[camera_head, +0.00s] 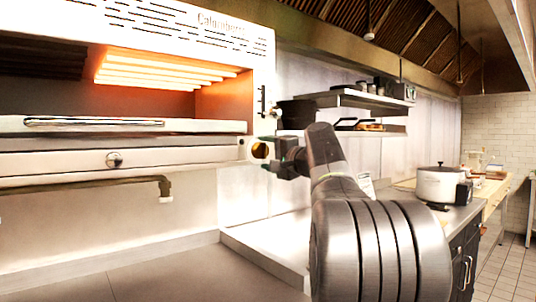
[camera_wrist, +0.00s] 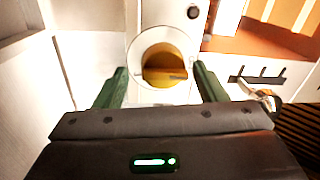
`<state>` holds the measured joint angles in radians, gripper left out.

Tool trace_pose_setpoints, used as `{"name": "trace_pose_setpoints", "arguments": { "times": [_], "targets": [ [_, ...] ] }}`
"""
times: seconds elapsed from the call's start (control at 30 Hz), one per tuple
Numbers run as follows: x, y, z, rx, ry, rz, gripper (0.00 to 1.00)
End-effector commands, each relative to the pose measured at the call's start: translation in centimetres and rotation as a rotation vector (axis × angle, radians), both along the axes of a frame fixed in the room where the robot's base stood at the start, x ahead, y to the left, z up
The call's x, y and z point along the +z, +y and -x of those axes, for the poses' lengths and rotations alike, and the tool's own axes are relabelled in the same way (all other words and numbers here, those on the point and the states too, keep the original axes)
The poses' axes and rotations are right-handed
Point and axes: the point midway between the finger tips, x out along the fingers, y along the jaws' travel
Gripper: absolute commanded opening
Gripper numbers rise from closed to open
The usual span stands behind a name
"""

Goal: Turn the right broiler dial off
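The white broiler (camera_head: 190,22) stands at the left of the head view, with orange glowing elements (camera_head: 160,72) in the right part of its opening. The right broiler dial (camera_head: 259,150) sits at the right end of its front panel. In the wrist view the dial (camera_wrist: 165,64) is a yellow knob in a pale round ring, its grip bar lying about level across the picture. My gripper (camera_head: 268,154) is right in front of the dial. In the wrist view its two green fingers (camera_wrist: 160,72) are apart, one on each side of the dial, with nothing visibly gripped.
Another round knob (camera_head: 114,159) is on the panel further left. A dark pipe (camera_head: 120,182) runs under the broiler. A wall shelf (camera_head: 350,98) with a black pot (camera_head: 297,113) is behind my arm. A silver pot (camera_head: 438,184) stands on the right counter.

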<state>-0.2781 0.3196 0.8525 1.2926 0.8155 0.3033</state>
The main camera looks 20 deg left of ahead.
Motion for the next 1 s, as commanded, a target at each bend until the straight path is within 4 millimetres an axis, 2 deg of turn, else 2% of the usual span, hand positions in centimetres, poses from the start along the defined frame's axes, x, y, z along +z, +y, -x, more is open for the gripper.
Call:
{"name": "trace_pose_setpoints", "arguments": {
  "times": [0.17, 0.27, 0.7, 0.83, 1.0],
  "targets": [
    [0.2, -0.2, 0.1, -0.002, -0.002, -0.002, 0.65],
    [0.1, -1.0, 0.6, -0.001, -0.002, -0.003, 0.65],
    [-0.7, -9.2, 5.2, -0.005, -0.002, -0.001, 0.65],
    [-0.9, -10.8, 6.1, -0.004, -0.002, -0.002, 0.65],
    [-1.1, -11.9, 6.7, -0.002, -0.001, -0.001, 0.65]
  ]
}}
